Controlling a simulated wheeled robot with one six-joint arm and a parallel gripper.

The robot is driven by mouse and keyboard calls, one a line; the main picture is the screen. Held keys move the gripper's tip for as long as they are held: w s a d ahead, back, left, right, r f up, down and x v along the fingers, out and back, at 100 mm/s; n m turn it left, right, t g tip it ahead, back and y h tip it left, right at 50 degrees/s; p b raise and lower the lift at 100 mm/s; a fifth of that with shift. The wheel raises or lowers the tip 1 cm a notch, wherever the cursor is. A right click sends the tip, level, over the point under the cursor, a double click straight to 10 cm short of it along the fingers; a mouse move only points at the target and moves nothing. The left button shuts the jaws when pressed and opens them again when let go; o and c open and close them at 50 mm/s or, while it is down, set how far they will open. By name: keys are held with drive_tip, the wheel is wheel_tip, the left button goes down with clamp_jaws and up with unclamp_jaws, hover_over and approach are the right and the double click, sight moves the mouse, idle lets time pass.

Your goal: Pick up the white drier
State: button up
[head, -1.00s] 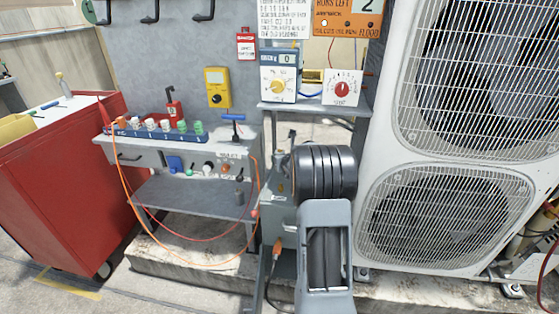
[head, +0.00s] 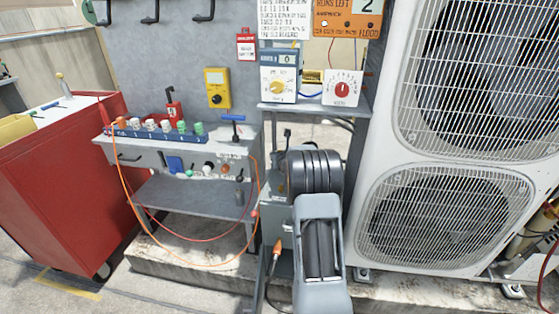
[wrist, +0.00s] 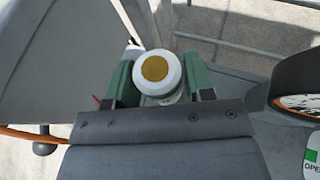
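In the wrist view, a white drier (wrist: 172,92) with a round gold-brown end faces the camera. The green fingers of my gripper (wrist: 158,82) lie along its left and right sides with no clear gap. My gripper appears shut on it. The drier's lower part is hidden behind the gripper body. In the head view my arm hides the gripper and the held drier. Other white pieces (head: 150,124) stand in the blue rack (head: 160,135) on the bench, with orange and green ones beside them.
The grey bench (head: 225,146) carries a yellow meter (head: 217,88) above it and an orange hose looping in front. A red cabinet (head: 60,180) stands left. A large condenser (head: 440,180) fills the right. A black-rimmed round thing (wrist: 290,90) sits close right in the wrist view.

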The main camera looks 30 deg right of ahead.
drive_tip(key=c, duration=0.6)
drive_tip(key=shift+c, duration=0.3)
drive_tip(key=shift+r, duration=0.15)
